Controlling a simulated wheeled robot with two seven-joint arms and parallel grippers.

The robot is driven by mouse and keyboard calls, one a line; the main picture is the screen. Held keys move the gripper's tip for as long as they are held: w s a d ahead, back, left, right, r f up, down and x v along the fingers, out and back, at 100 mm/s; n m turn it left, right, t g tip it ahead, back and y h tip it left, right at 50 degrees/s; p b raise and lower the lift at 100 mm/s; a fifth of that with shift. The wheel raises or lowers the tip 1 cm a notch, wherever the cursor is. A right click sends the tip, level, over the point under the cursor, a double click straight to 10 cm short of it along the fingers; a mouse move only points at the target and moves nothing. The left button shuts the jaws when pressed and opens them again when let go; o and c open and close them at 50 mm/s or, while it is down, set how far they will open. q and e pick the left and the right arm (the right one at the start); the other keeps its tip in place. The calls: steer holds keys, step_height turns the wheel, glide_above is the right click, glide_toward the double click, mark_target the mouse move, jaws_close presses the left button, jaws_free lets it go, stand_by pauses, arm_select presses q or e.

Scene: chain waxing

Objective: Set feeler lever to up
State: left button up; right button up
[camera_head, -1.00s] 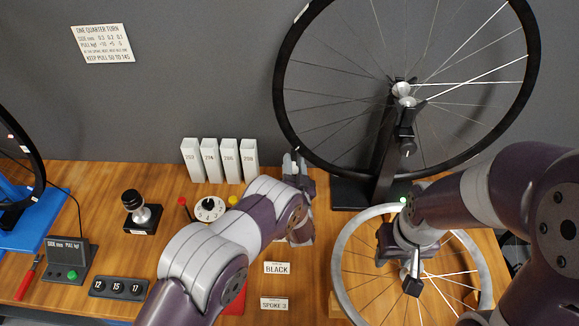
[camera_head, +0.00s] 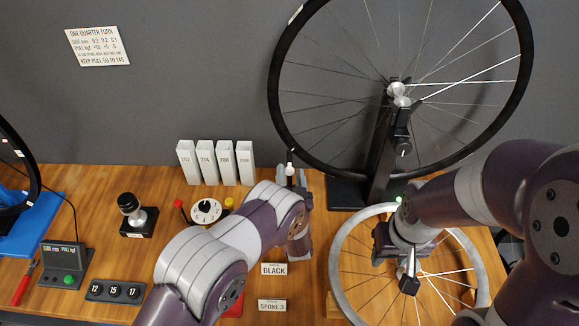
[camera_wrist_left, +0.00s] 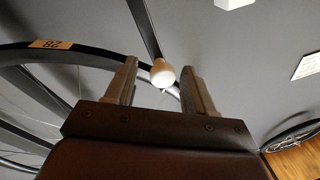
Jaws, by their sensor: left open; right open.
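The feeler lever shows in the left wrist view as a dark rod with a pale round knob (camera_wrist_left: 162,73). My left gripper (camera_wrist_left: 158,88) is open, with one finger on each side of the knob; I cannot tell whether either touches it. In the head view my left gripper (camera_head: 290,175) is at the lower left of the big black-rimmed wheel (camera_head: 277,115), and the small pale knob shows at its tip. The lever's base is hidden. My right gripper (camera_head: 408,268) is open above the silver-rimmed wheel (camera_head: 343,270), its fingers partly hidden.
The wheel stand (camera_head: 380,165) rises right of my left gripper. Several white numbered boxes (camera_head: 215,163) and a white dial (camera_head: 206,211) stand to its left. A counter box (camera_head: 115,291) and a meter (camera_head: 62,265) are further left. Labels (camera_head: 274,269) lie in front.

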arm_select(q)
steer(key=s+d+f, duration=0.1)
steer(key=s, duration=0.8)
steer(key=shift+s, duration=0.25)
